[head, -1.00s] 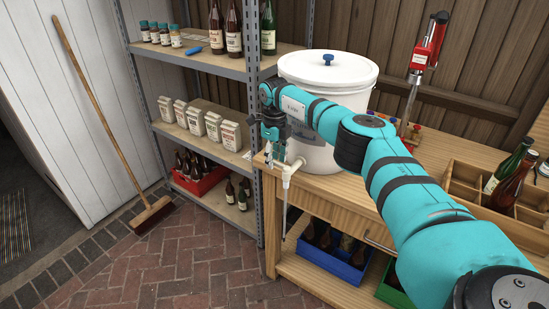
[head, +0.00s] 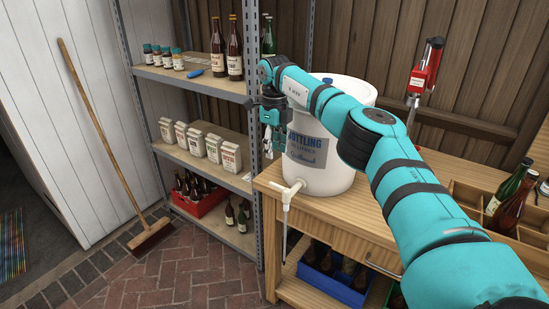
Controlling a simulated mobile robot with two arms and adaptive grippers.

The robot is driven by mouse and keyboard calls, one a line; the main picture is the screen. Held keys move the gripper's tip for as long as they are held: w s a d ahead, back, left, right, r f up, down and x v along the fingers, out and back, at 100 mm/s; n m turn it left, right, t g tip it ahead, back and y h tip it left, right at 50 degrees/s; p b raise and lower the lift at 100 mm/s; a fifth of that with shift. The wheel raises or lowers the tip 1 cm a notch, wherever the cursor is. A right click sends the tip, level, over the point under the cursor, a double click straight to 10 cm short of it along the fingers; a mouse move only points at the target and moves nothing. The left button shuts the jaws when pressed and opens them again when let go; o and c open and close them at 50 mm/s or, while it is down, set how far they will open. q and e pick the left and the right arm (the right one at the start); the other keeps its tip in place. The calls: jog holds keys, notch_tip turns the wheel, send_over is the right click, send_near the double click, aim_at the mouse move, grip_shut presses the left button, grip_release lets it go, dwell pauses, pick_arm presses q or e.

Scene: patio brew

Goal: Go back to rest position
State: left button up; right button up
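My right arm reaches in from the lower right across the workbench. Its gripper (head: 272,146) hangs pointing down at the left side of the white bottling bucket (head: 318,170), near the shelf post. My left gripper is not in view.
A metal shelf (head: 205,82) at left holds bottles, jars, paper bags and a red crate (head: 203,200). A red bottle capper (head: 424,72) and a wooden bottle box (head: 470,192) are on the bench. A broom (head: 110,150) leans on the white wall.

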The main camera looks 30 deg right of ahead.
jog(key=shift+r, duration=0.1)
dwell(0.4)
jog(key=a+f+m+t+y, duration=0.6)
jog(key=a+f+m+y, duration=0.45)
jog(key=a+f, duration=1.8)
jog(key=s+d+f+m+t+h, duration=0.1)
jog(key=s+d+f+m+h, duration=0.3)
jog(key=s+f+m, duration=0.7)
jog(key=s+d+f+m+t+h, duration=0.2)
jog(key=s+d+f+m+h, duration=0.45)
jog(key=s+f, duration=0.9)
jog(key=s+f+m+g, duration=0.2)
jog(key=s+f+m, duration=0.1)
jog(key=s, duration=0.7)
jog(key=s+d+f+m+g, duration=0.1)
jog(key=s+f+m+g, duration=0.2)
jog(key=s, duration=0.8)
jog(key=s+f+m+g, duration=0.3)
jog(key=s+f, duration=0.3)
jog(key=s, duration=0.4)
jog(key=shift+s+d+f+m, duration=0.15)
jog(key=shift+s+f+m, duration=0.15)
jog(key=shift+m, duration=0.2)
